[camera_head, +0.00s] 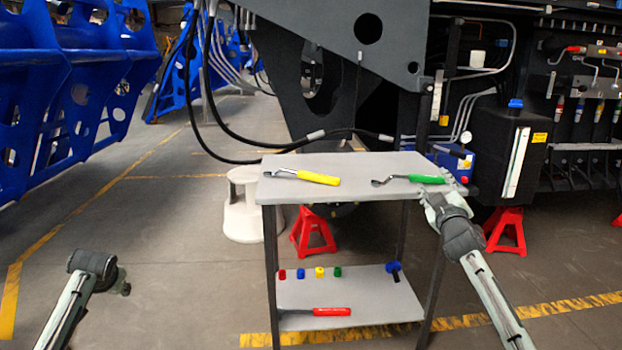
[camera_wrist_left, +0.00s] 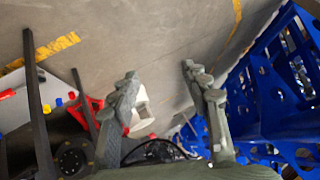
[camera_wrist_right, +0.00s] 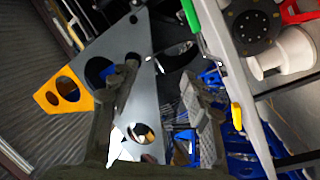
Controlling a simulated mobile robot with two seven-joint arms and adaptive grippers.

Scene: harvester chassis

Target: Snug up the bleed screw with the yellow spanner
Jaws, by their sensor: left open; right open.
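The yellow spanner (camera_head: 318,177) lies flat on the left part of the grey table top, its metal head pointing left. Its handle also shows in the right wrist view (camera_wrist_right: 236,117). My right gripper (camera_head: 438,190) is open and empty at the right edge of the table top, close to the green spanner (camera_head: 426,179) but apart from it. In the right wrist view its fingers (camera_wrist_right: 165,85) stand apart. My left gripper (camera_head: 120,283) is low at the left over the floor; in the left wrist view it is open and empty (camera_wrist_left: 160,78). I cannot make out the bleed screw.
The table (camera_head: 350,163) stands before the dark chassis (camera_head: 340,30). Its lower shelf (camera_head: 370,300) holds a red-handled tool (camera_head: 330,311) and several small coloured pieces. A white step stool (camera_head: 243,205) and red stands (camera_head: 312,235) are behind. The floor at left is free.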

